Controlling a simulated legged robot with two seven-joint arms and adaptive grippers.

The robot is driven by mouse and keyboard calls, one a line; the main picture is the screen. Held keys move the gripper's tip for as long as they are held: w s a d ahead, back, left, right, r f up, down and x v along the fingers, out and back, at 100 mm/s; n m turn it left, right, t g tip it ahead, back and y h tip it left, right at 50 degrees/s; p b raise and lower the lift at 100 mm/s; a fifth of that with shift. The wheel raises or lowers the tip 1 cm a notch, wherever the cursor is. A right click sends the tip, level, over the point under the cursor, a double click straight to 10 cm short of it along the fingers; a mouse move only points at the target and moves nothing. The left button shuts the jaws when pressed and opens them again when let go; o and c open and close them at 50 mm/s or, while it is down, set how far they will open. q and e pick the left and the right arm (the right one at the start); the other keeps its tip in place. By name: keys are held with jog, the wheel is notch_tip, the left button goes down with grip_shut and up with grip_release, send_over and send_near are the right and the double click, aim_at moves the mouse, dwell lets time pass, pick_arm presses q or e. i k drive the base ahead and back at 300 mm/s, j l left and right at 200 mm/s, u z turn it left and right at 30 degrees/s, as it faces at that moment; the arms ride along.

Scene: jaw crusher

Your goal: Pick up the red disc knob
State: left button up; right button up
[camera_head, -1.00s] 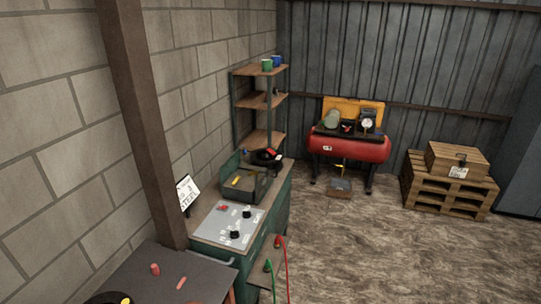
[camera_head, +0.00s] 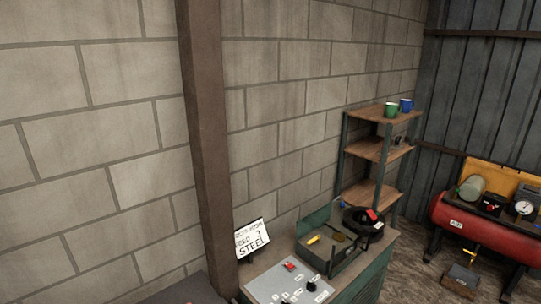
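A small red piece (camera_head: 291,266) sits on the grey control panel (camera_head: 268,285); it is too small to tell if it is a disc knob. A black round knob (camera_head: 311,286) is on the same panel, at its right side. Another red piece (camera_head: 371,215) lies on a black round object (camera_head: 362,223) on the bench behind the panel. Neither of my grippers is in view.
A dark open box (camera_head: 330,262) with a yellow item stands on the green bench. A sign (camera_head: 251,238) leans by a brown post (camera_head: 207,150). A shelf (camera_head: 375,150) holds two mugs. A red compressor (camera_head: 480,228) stands at the right.

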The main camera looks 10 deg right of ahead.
aim_at(373, 216)
jog(key=i+l+u, duration=0.1)
jog(key=l, duration=0.4)
jog(key=i+l+u, duration=0.1)
jog(key=i+l, duration=0.15)
jog(key=l, duration=0.25)
jog(key=i+l+u, duration=0.1)
jog(key=l, duration=0.45)
jog(key=i+l+u, duration=0.1)
jog(key=l, duration=0.4)
jog(key=i+l+u, duration=0.1)
jog(key=l, duration=0.45)
jog(key=i+l+u, duration=0.1)
jog(key=l, duration=0.45)
